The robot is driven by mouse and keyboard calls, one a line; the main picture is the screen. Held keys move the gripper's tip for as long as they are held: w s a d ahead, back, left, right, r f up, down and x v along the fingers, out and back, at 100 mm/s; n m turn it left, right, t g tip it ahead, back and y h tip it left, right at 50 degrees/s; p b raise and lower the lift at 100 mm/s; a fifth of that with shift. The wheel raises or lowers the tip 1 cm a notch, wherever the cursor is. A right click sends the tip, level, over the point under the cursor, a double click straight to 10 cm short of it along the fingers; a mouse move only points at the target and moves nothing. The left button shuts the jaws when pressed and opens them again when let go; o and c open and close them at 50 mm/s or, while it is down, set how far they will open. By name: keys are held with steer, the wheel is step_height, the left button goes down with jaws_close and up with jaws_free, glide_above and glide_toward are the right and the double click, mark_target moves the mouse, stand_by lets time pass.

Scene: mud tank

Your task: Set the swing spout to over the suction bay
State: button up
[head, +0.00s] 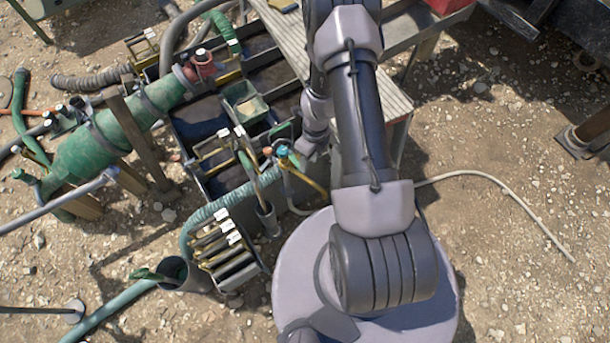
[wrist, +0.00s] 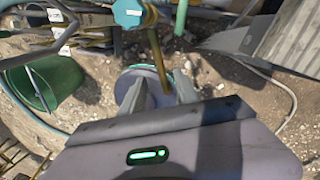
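A thin brass pipe, which looks like the swing spout (head: 308,181), slopes down to the right beside the tank's near edge. A teal knob (head: 283,150) sits at its upper end. In the wrist view the brass pipe (wrist: 157,52) runs down between the fingertips, with the teal knob (wrist: 128,12) above. My gripper (wrist: 162,88) is open, fingers apart on either side of the pipe; I cannot tell whether either touches it. In the head view my wrist is beside the knob and hides part of the tank edge. The mud tank (head: 186,150) has several bays; which is the suction bay is unclear.
A green pump-like body (head: 95,155) stands left of the tank. A slatted walkway (head: 285,35) lies behind my arm. A rack of labelled bars (head: 222,245) and a dark bucket (head: 185,273) stand in front. A pale hose (head: 490,178) crosses open gravel at right.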

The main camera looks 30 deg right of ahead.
mark_target(307, 182)
steer(key=f+b, duration=0.1)
steer(key=f, duration=0.1)
steer(key=f+b, duration=0.1)
steer(key=f, duration=0.2)
steer(key=a+f+b, duration=0.1)
steer(key=f, duration=0.2)
steer(key=shift+s+a+f, duration=0.1)
steer(key=shift+s+f, duration=0.1)
steer(key=shift+s, duration=0.05)
jaws_close()
stand_by(0.9)
